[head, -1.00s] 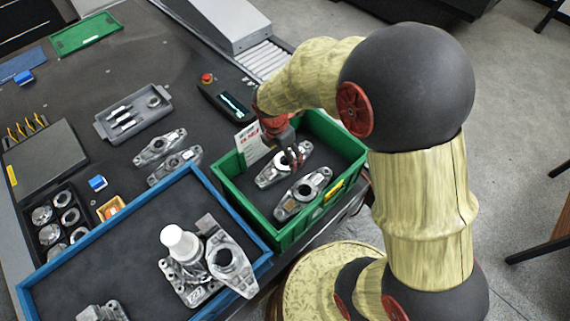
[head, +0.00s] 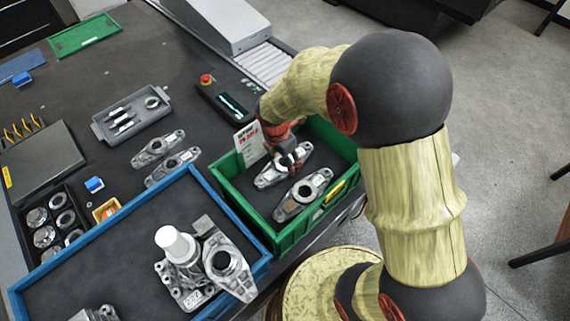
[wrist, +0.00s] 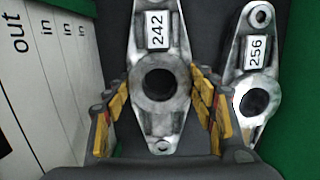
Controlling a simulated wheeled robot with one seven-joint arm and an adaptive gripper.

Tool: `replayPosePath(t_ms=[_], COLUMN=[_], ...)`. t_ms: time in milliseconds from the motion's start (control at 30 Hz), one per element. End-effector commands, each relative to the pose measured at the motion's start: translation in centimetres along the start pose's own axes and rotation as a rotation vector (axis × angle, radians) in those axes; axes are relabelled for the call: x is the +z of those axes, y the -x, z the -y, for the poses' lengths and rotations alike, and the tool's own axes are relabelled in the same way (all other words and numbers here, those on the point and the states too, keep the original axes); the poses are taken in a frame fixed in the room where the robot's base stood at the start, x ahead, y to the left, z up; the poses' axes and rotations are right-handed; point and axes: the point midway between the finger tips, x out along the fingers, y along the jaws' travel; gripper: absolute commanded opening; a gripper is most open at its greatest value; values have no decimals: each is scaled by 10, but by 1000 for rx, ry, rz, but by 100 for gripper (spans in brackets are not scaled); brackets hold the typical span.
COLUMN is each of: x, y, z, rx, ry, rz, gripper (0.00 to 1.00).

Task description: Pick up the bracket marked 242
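The bracket marked 242 (wrist: 158,84) is a grey metal casting with a round bore and a white label, lying in the green bin (head: 285,243). In the head view it is the farther bracket (head: 267,179), partly hidden by my gripper (head: 288,161). In the wrist view my gripper (wrist: 161,112) is open, its yellow-padded fingers on either side of the bracket's bore. A small gap seems to show at each finger. The bracket marked 256 (wrist: 256,70) lies beside it on the right; in the head view it is the nearer one (head: 302,194).
A white card (head: 249,144) stands at the bin's left side; it shows close by in the wrist view (wrist: 42,95). A blue-rimmed tray (head: 232,215) with castings and a white-topped part adjoins the bin. Two more brackets (head: 158,148) lie on the dark table.

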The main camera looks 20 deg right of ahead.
Motion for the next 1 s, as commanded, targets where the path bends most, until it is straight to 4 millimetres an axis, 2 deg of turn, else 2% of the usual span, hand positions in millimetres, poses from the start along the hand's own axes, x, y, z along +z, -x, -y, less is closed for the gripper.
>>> replayPosePath(t_ms=[767, 1000], x=[0, 0], y=[0, 2], z=[0, -1], rx=[-1, 2], ry=[0, 0], rz=[0, 1], gripper=[10, 10])
